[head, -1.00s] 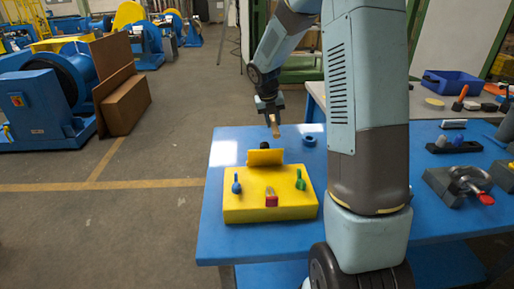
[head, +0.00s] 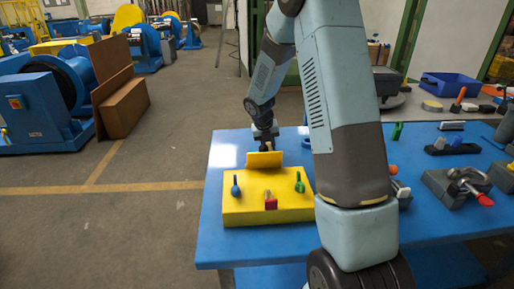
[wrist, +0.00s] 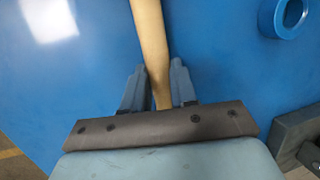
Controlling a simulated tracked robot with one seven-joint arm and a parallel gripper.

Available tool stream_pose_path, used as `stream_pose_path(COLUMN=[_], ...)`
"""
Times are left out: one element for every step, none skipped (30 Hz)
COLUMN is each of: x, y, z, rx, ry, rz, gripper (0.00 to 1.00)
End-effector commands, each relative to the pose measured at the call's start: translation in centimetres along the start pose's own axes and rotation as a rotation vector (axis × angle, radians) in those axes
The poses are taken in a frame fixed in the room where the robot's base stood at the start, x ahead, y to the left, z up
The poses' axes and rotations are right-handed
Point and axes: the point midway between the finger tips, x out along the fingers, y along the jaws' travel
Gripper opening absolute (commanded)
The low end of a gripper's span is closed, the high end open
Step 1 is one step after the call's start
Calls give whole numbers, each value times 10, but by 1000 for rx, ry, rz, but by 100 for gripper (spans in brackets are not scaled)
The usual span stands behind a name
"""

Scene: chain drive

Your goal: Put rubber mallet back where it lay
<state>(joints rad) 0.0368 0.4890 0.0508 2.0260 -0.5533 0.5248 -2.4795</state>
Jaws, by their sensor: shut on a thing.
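The rubber mallet shows in the wrist view as a pale wooden handle (wrist: 151,35) running from between my jaws to the top edge. Its head is not in that view. In the head view, my gripper (head: 266,140) is low over the back of the blue table, just behind the upright yellow plate (head: 265,159), which partly hides it. In the wrist view my gripper (wrist: 157,68) is shut on the handle, with a finger on each side. I cannot tell whether the mallet touches the table.
A yellow block (head: 250,208) with blue, red and green parts stands in front of the gripper. A blue ring (wrist: 285,15) lies to the right of the handle. A clamp (head: 467,186) and other tools occupy the table's right side. The blue surface around the handle is otherwise clear.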

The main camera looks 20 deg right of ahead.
Motion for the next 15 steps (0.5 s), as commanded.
stream_pose_path(x=[1, 1, 1, 1, 1, 1, 1, 1, 2, 2, 2, 2, 2, 2, 2], y=[0, 0, 0, 0, 0, 0, 0, 0, 0, 0, 0, 0, 0, 0, 0], z=[0, 0, 0, 0, 0, 0, 0, 0, 0, 0, 0, 0, 0, 0, 0], rx=[1, 1, 1, 1, 1, 1, 1, 1, 1, 0, 0, 0, 0, 0, 0], ry=[-2, -2, -2, -2, -2, -2, -2, -2, -2, -1, -1, -1, -1, -1, -1], rz=[0, 0, 0, 0, 0, 0, 0, 0, 0, -1, -1, -1, -1, -1, -1], gripper=[0, 0, 0, 0, 0, 0, 0, 0, 0, 30, 33, 37, 38, 38, 38])
